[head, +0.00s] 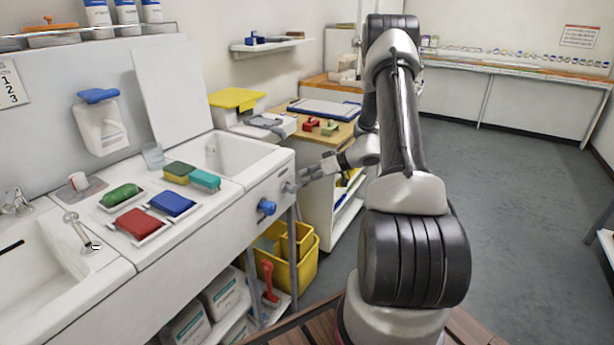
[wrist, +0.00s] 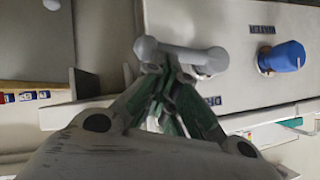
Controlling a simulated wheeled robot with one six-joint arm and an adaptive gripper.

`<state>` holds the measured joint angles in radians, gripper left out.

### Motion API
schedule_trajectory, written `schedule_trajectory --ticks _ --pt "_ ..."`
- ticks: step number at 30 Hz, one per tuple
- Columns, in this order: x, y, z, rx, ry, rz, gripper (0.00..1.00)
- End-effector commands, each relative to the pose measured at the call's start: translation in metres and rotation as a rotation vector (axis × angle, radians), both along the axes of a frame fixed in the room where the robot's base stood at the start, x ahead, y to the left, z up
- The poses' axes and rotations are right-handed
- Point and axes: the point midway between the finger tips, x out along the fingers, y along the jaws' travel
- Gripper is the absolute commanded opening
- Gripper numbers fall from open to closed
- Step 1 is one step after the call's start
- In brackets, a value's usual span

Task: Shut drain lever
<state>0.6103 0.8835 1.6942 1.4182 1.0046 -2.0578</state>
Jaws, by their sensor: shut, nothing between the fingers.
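The grey lever (wrist: 180,52) sits on the white front panel of the sink unit. In the wrist view its bar lies crosswise, with a round end at each side. In the head view only a small grey part (head: 290,187) shows at the panel's right end. My gripper (wrist: 168,72) is shut with its fingertips together and empty. The tips are right at the lever's bar and overlap its lower edge in the wrist view; whether they touch cannot be told. In the head view my gripper (head: 303,176) is beside the panel's right end. A dark label by the lever is partly hidden.
A blue knob (head: 267,207) is on the same panel and shows in the wrist view (wrist: 282,56). A yellow bin (head: 304,270) stands below the sink. A wooden-topped cabinet (head: 345,132) is close behind my gripper. Open floor lies to the right.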

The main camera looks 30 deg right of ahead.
Motion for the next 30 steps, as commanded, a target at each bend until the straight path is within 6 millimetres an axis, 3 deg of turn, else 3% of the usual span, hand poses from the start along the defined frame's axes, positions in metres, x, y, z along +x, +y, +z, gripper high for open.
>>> schedule_trajectory --ticks 11,30 --pt "0.001 -0.003 -0.017 0.185 0.107 0.000 0.00" --pt "-0.004 0.006 -0.062 0.713 0.412 0.001 0.00"
